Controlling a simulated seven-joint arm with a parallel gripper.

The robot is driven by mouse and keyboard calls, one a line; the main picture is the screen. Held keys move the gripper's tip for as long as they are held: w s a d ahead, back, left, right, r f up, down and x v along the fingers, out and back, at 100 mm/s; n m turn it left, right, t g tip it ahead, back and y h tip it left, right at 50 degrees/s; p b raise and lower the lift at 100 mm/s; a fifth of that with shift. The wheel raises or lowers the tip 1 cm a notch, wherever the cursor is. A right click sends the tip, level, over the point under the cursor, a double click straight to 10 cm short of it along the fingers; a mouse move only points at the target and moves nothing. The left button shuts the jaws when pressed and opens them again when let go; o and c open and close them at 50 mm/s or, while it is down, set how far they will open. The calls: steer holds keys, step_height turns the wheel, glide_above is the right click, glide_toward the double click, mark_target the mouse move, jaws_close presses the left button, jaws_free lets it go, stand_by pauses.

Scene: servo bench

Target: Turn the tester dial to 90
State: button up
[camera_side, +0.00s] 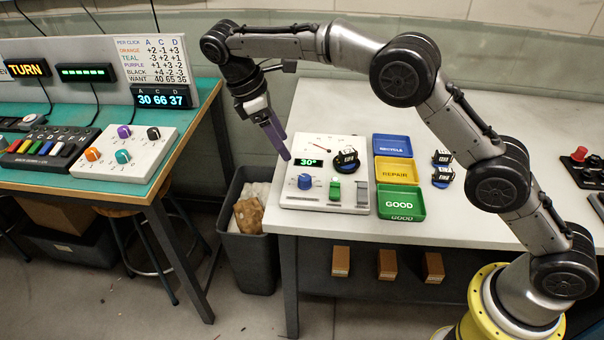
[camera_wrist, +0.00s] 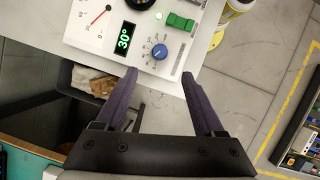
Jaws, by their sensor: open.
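The servo tester (camera_side: 325,187) is a white panel on the left end of the white bench. Its blue dial (camera_side: 305,181) sits at the front left of the panel, below a green display (camera_side: 308,162) reading 30°. In the wrist view the blue dial (camera_wrist: 160,51) lies beyond my fingertips, with the display (camera_wrist: 124,38) to its left, also reading 30°. My gripper (camera_side: 286,147) has purple fingers and is above the tester, up and left of the dial. In the wrist view my gripper (camera_wrist: 160,77) is open and empty, its fingers apart from the dial.
Blue (camera_side: 393,146), yellow (camera_side: 397,171) and green (camera_side: 402,201) trays stand to the right. A dark bin (camera_side: 250,246) stands off the bench's left edge.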

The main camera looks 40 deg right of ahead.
mark_target(304, 177)
steer(key=x, duration=1.1)
steer(key=shift+d+f, duration=0.1)
steer(key=shift+f, duration=0.15)
steer(key=shift+c, duration=0.2)
jaws_close()
